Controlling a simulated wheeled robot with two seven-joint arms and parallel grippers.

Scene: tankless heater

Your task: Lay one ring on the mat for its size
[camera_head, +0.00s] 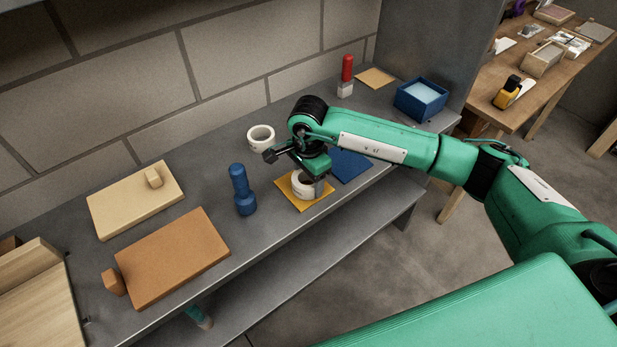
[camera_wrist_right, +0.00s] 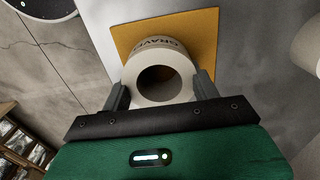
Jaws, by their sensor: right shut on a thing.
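My right gripper (camera_head: 309,185) is shut on a white ring (camera_head: 302,187), over the yellow mat (camera_head: 289,200). In the right wrist view the ring (camera_wrist_right: 143,79) sits between the two fingers of the gripper (camera_wrist_right: 162,90), with dark lettering on its side, and the yellow mat (camera_wrist_right: 205,38) lies behind it. I cannot tell whether the ring touches the mat. A second white ring (camera_head: 261,138) stands on the grey bench near the wall. A blue mat (camera_head: 350,165) lies to the right, partly hidden by my right arm. My left gripper is not in view.
A blue dumbbell-shaped object (camera_head: 242,190) stands left of the yellow mat. Tan (camera_head: 120,208) and brown (camera_head: 175,257) boards lie farther left. A blue box (camera_head: 421,99), a red-topped bottle (camera_head: 347,77) and a small tan mat (camera_head: 376,78) are at the back right.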

